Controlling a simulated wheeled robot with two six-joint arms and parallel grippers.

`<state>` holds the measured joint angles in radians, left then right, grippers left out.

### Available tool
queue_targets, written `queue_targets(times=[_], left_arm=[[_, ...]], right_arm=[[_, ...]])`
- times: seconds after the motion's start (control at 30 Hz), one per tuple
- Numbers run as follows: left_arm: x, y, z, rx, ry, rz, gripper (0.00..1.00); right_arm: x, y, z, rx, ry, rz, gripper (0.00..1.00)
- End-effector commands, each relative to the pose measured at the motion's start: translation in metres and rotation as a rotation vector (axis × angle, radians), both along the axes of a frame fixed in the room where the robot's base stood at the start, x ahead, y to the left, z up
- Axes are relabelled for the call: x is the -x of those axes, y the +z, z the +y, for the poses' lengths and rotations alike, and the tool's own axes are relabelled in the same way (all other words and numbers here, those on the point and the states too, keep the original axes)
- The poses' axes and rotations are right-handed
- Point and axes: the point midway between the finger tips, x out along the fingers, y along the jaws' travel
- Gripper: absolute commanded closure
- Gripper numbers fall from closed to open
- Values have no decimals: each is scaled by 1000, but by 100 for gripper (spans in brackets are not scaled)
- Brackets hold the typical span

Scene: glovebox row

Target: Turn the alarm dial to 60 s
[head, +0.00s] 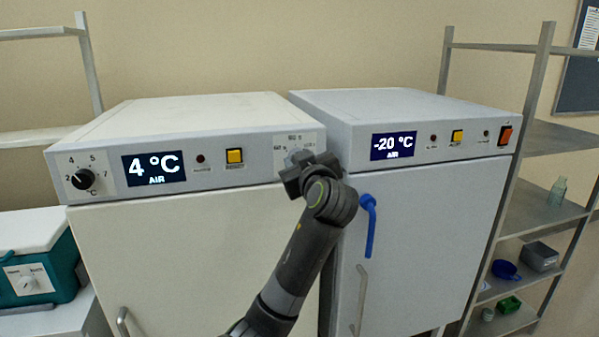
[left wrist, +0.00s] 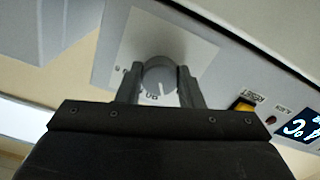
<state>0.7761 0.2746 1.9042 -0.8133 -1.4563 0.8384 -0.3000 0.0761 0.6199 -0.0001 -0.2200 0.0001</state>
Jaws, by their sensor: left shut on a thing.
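The alarm dial (left wrist: 160,77) is a round grey knob with a pale pointer line, on a white label plate (left wrist: 188,47). In the left wrist view, which is turned over, the line points toward the picture's bottom, near partly covered print. In the head view the plate (head: 308,138) is at the right end of the left cabinet's panel, and my gripper hides most of the dial. My left gripper (head: 299,158) is at the panel. In the left wrist view its two fingers (left wrist: 158,85) are shut on the dial, one on each side. My right gripper is in neither view.
The left cabinet (head: 200,240) shows 4 °C and has a black knob (head: 84,179) and a yellow button (head: 234,156). The right cabinet (head: 430,210) shows -20 °C and has a blue handle (head: 369,225). A teal cooler (head: 38,275) stands at left; shelves (head: 555,140) stand at right.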

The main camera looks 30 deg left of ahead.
Motion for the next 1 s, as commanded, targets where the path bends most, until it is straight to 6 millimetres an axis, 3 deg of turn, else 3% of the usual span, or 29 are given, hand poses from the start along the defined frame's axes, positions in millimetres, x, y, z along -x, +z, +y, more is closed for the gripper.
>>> queue_targets(times=[0.1, 0.4, 1.0], left_arm=[[0, -2, 0, 67, 0, -86, 89], [0, -1, 0, 211, 0, -254, 89], [0, 2, 0, 307, 0, -366, 89]], right_arm=[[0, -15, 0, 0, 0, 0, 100], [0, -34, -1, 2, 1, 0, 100], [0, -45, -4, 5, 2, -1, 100]])
